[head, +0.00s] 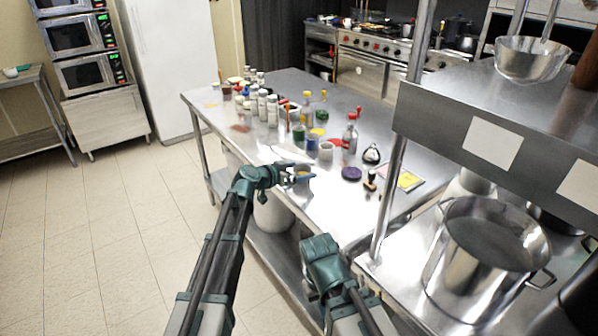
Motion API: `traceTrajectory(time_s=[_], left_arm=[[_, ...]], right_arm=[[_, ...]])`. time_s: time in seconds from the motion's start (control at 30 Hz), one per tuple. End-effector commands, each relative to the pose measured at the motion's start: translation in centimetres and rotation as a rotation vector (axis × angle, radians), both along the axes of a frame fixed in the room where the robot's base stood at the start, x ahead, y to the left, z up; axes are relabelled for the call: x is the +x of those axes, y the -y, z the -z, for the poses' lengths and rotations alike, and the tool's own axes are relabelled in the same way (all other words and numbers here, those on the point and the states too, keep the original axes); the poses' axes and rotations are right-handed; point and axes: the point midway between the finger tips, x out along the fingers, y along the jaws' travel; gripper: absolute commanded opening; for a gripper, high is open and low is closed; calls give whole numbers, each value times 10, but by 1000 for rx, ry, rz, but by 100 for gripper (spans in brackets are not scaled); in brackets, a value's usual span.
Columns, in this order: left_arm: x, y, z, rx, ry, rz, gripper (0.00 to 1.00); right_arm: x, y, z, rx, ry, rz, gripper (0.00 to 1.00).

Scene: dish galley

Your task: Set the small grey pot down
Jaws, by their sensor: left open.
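Several bottles, jars and cups stand on the steel table (335,205) behind the pot, with a purple lid (351,173) and a stamp (370,180) to the right. A shelf post (388,200) and a large steel pot (487,255) stand at the right. Table front is clear.

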Motion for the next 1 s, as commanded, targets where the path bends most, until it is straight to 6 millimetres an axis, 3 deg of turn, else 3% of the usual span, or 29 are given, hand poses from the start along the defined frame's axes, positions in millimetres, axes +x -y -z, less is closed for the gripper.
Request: traceTrajectory(time_s=[0.5,0.7,1.0], left_arm=[[-68,-61,-36,0,0,-2,100],[-81,-73,-41,0,0,0,100],[-83,-77,-42,0,0,0,100]], right_arm=[[0,0,-36,0,0,0,0],[0,0,-41,0,0,1,0],[0,0,-42,0,0,1,0]])
